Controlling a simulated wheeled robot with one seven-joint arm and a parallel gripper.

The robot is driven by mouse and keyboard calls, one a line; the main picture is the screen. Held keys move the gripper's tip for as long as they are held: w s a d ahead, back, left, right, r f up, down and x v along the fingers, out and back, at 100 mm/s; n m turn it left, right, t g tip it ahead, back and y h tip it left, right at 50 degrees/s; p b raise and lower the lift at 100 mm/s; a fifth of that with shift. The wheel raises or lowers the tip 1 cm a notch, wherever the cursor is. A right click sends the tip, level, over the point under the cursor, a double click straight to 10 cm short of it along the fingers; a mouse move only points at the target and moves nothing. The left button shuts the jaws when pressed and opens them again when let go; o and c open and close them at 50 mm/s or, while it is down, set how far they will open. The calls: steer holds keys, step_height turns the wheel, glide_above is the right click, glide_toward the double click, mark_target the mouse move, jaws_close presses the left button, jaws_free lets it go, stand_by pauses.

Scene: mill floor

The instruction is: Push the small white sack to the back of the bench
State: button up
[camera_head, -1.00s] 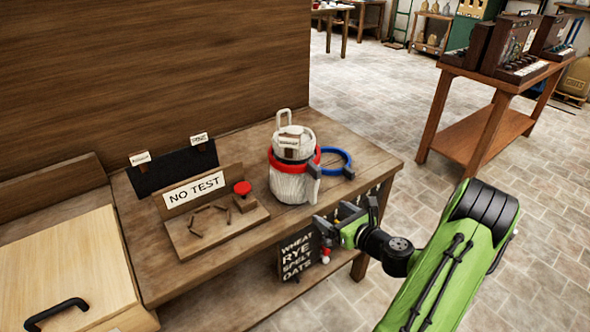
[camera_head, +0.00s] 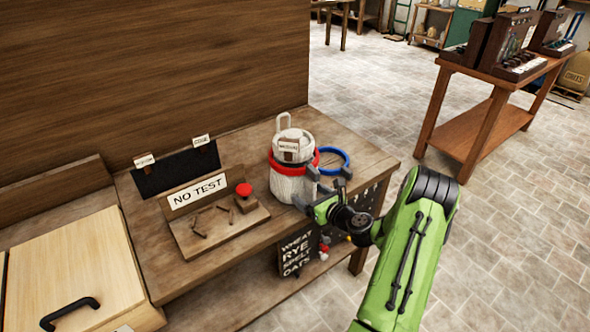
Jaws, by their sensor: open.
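The small white sack (camera_head: 291,186) stands upright on the wooden bench (camera_head: 235,243), towards its right end. A red ring goes around its upper part, and a loop and a small label show at its top. A blue ring (camera_head: 345,156) is at the sack's right. My gripper (camera_head: 318,188) is open at the front right of the sack, with its dark fingers close to the sack's side. I cannot tell whether they touch it. The fingers cover part of the sack's lower right side.
A "NO TEST" board (camera_head: 198,191) with a red knob stands left of the sack. A dark rack with labels (camera_head: 176,168) stands behind it. A wooden wall (camera_head: 150,70) closes the back. A grain-name sign (camera_head: 297,253) hangs at the bench front. Open floor lies right.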

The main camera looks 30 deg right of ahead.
steer(key=shift+r+p+x, duration=0.2)
steer(key=shift+p+x, duration=0.15)
steer(key=shift+x, duration=0.45)
steer(key=shift+r+p+x, duration=0.2)
steer(key=shift+p+x, duration=0.15)
steer(key=shift+x, duration=0.45)
steer(key=shift+r+p+x, duration=0.2)
steer(key=shift+p+x, duration=0.15)
steer(key=shift+x, duration=0.5)
steer(key=shift+w, duration=0.1)
steer(key=shift+r+p+x, duration=0.15)
steer(key=shift+p+x, duration=0.05)
steer(key=shift+x, duration=0.35)
steer(key=shift+r+p+x, duration=0.15)
steer(key=shift+x, duration=0.45)
steer(key=shift+r+x, duration=0.15)
steer(key=shift+x, duration=0.5)
steer(key=shift+r+x, duration=0.15)
steer(key=shift+x, duration=0.5)
steer(key=shift+w, duration=0.15)
steer(key=shift+r+x, duration=0.2)
steer(key=shift+x, duration=0.6)
steer(key=shift+r+x, duration=0.2)
steer(key=shift+x, duration=0.6)
steer(key=shift+r+x, duration=0.15)
steer(key=shift+x, duration=0.6)
steer(key=shift+w, duration=0.15)
